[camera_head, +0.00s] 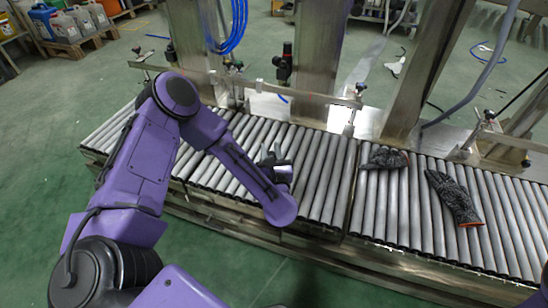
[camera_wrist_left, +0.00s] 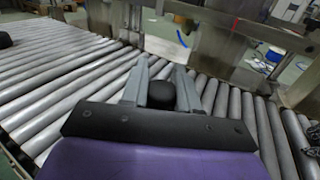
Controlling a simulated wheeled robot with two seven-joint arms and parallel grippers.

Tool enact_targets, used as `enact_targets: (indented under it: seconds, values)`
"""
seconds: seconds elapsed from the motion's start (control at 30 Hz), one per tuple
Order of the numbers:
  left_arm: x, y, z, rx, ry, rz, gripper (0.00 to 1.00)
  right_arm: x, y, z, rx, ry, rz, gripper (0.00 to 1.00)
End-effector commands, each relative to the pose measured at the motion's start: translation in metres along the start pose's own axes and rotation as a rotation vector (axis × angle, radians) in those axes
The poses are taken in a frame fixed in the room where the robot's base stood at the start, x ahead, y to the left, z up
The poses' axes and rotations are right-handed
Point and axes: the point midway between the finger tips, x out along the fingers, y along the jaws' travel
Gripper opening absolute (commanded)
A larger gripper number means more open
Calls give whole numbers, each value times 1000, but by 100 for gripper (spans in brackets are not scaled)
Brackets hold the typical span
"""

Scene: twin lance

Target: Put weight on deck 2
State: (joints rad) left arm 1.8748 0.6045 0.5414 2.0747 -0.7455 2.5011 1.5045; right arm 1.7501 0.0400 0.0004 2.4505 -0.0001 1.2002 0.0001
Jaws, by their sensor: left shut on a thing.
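A dark, rounded weight (camera_wrist_left: 161,95) sits between the two grey fingers of my left gripper (camera_wrist_left: 162,70) in the left wrist view. The fingers are shut on it. In the head view my left gripper (camera_head: 272,158) is low over the left roller section (camera_head: 318,170), near its right part; the weight is not clear there. I cannot tell whether the weight touches the rollers. The right roller section (camera_head: 402,215) lies beyond a narrow seam. No label shows which section is deck 2. My right gripper is out of view.
Two dark gloves, one near the seam (camera_head: 388,158) and one further right (camera_head: 455,198), lie on the right rollers. A metal rail (camera_head: 310,97) and posts stand behind. Another dark object (camera_wrist_left: 4,40) shows at the wrist view's left edge. Rollers between the gripper and seam look clear.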

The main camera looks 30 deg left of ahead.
Motion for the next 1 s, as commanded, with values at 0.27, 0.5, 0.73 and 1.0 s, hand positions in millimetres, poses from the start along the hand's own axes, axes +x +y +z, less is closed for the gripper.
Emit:
enact_targets:
  seconds: [0.27,0.5,0.73,1.0]
  values:
    - [17,0,-21,-4,-2,2,0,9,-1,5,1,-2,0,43]
    - [16,-2,-48,-5,-2,-2,0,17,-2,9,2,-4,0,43]
    - [16,-2,-48,-5,-2,-2,0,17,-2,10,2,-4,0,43]
    - [15,-1,-50,-2,0,-1,55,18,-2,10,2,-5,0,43]
